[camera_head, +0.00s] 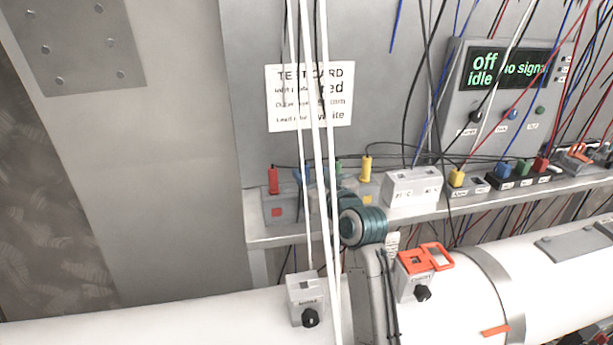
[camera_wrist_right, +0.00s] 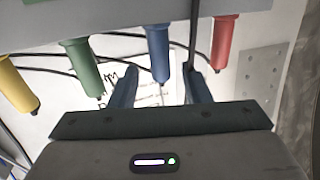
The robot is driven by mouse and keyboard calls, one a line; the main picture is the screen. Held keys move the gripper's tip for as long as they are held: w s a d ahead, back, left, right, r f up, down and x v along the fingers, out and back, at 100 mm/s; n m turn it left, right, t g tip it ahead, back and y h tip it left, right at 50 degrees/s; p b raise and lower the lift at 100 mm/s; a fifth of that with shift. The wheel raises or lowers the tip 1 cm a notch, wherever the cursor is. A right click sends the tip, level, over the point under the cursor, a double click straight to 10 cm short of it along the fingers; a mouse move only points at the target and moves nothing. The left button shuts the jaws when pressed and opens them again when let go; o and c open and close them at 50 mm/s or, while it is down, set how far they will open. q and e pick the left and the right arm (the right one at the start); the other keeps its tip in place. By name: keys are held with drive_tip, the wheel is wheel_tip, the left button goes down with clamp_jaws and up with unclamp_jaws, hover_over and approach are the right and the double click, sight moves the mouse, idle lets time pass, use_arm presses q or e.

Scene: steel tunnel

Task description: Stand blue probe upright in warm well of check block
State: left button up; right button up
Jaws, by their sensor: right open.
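The blue probe (camera_head: 300,175) stands in a grey rack (camera_head: 280,210) on the shelf, between the red and green probes. In the head view, white cables and my gripper partly cover it. My right gripper (camera_head: 316,196) is open in front of the rack. In the right wrist view, my right gripper's (camera_wrist_right: 165,82) two fingers point toward the blue probe (camera_wrist_right: 159,52), which shows between them; contact cannot be told. A white block with small labels (camera_head: 412,188), likely the check block, sits right of the rack. My left gripper is not in view.
Red (camera_head: 272,181), green (camera_head: 338,168) and yellow (camera_head: 366,169) probes stand close by. White cables (camera_head: 322,130) hang in front. Black leads cross the shelf (camera_head: 460,206). A meter (camera_head: 505,95) and sockets stand at the right; a white pipe (camera_head: 490,275) runs below.

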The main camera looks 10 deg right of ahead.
sight(308, 170)
drive_tip(key=shift+w+a+r+p, duration=0.2)
drive_tip(key=shift+w+p, duration=0.1)
drive_tip(key=shift+w, duration=0.25)
drive_tip(key=shift+w+a+r+p, duration=0.15)
drive_tip(key=shift+w+p, duration=0.1)
drive_tip(key=shift+w, duration=0.25)
drive_tip(key=shift+w+a+f, duration=0.1)
drive_tip(key=shift+w+f, duration=0.2)
drive_tip(key=shift+w, duration=0.15)
clamp_jaws()
drive_tip(key=shift+r, duration=0.1)
